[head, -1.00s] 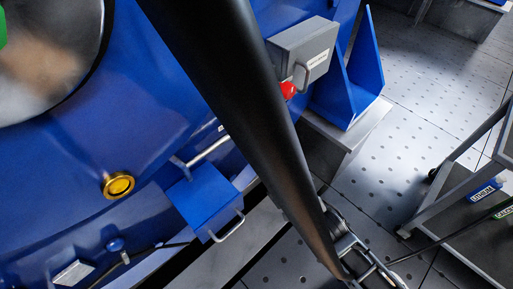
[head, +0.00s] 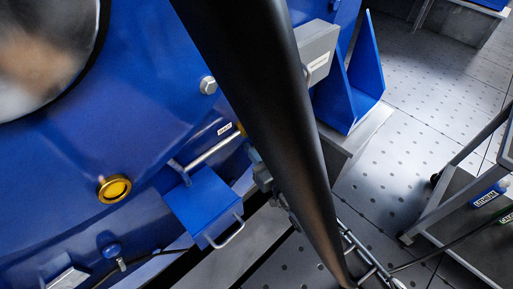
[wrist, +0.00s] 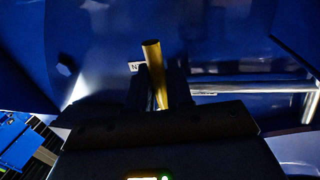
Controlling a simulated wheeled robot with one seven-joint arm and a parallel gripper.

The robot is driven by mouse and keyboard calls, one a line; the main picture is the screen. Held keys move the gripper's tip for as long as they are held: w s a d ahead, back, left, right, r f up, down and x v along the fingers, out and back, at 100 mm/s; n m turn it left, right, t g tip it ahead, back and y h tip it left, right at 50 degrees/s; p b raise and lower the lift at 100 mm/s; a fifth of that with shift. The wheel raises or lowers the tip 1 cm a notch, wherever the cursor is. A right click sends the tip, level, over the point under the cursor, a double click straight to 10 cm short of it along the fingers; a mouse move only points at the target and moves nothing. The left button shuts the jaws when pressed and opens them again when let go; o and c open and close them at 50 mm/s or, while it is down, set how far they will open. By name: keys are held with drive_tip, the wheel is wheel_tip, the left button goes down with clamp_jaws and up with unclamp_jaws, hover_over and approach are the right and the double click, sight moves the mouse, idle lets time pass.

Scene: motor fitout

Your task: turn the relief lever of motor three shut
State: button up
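The relief lever, a yellow bar (wrist: 154,72), stands slightly tilted in the middle of the wrist view. A small bit of yellow, probably its end (head: 241,128), shows beside my black arm in the head view. My gripper (wrist: 158,92) is at the lever, with a dark finger close on each side of it. Shadow hides whether the fingers touch it. In the head view my arm covers most of the gripper. Motor three appears to be the large blue housing (head: 60,150). A small white label (wrist: 134,66) is just left of the lever.
A shiny pipe (wrist: 250,87) runs right of the lever. A blue box with a handle (head: 200,205) and a brass-ringed port (head: 115,188) are on the housing. A grey box (head: 318,55) is beyond my arm. A cart (head: 465,200) stands right on perforated floor.

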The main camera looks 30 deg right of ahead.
clamp_jaws()
